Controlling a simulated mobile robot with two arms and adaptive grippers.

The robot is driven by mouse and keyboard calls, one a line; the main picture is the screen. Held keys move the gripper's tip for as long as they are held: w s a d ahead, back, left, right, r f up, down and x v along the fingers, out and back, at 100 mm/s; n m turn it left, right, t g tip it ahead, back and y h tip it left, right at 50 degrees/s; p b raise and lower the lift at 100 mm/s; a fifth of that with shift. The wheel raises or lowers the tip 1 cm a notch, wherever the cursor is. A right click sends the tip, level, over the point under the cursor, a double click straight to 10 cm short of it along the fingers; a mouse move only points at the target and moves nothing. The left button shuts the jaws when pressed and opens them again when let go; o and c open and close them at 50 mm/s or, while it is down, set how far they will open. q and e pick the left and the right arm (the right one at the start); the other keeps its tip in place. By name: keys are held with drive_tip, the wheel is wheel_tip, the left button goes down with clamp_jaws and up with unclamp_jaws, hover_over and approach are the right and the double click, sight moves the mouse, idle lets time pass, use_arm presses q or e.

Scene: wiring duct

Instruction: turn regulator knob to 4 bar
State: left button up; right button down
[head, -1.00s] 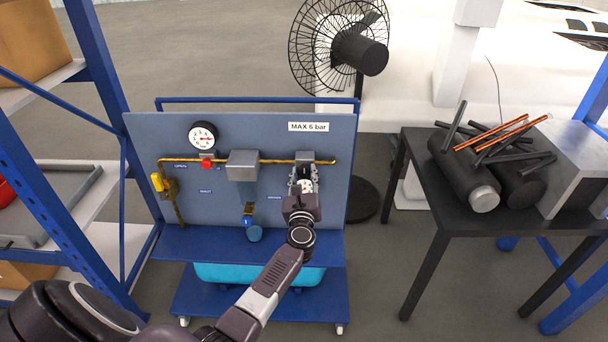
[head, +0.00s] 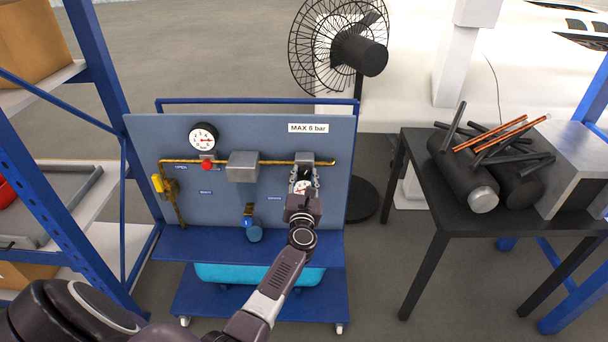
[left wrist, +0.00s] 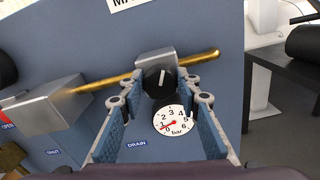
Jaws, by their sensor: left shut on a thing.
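The regulator (head: 304,158) is a grey block at the right end of the brass pipe on the blue panel. Its black knob (left wrist: 160,82) has a white mark pointing nearly straight up in the left wrist view. My left gripper (head: 303,180) is at the regulator, its fingers on both sides of the knob and shut on it. Just below the knob, the white regulator gauge (left wrist: 173,120) shows between the fingers; its red needle points lower left, near the 0 to 1 end of the scale. My right gripper is not in view.
A larger gauge (head: 203,137) and a red knob (head: 207,166) sit at the panel's upper left, with a yellow valve handle (head: 157,182) below. A grey box (head: 243,165) is mid-pipe. A black table (head: 460,215) with cylinders stands right; a blue rack (head: 100,130) stands left.

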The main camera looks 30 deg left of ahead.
use_arm(q)
drive_tip(key=m, duration=0.3)
drive_tip(key=shift+d+m+p, duration=0.1)
drive_tip(key=shift+m+p, duration=0.25)
drive_tip(key=shift+m, duration=0.05)
drive_tip(key=m+p, duration=0.1)
drive_tip(key=m, duration=0.3)
drive_tip(key=m+p, duration=0.1)
drive_tip(key=m, duration=0.4)
drive_tip(key=shift+w+f, duration=0.1)
drive_tip(key=m+p, duration=0.1)
drive_tip(key=m, duration=0.2)
drive_tip(key=shift+m, duration=0.3)
drive_tip(key=m, duration=0.3)
drive_tip(key=shift+f+m+p, duration=0.15)
drive_tip(key=shift+m+p, duration=0.15)
drive_tip(key=shift+p, duration=0.1)
drive_tip(key=m, duration=0.3)
drive_tip(key=shift+m+p, duration=0.3)
drive_tip(key=shift+p, duration=0.05)
drive_tip(key=m, duration=0.4)
drive_tip(key=shift+f+p, duration=0.15)
drive_tip(key=shift+p, duration=0.2)
drive_tip(key=shift+m, duration=1.7)
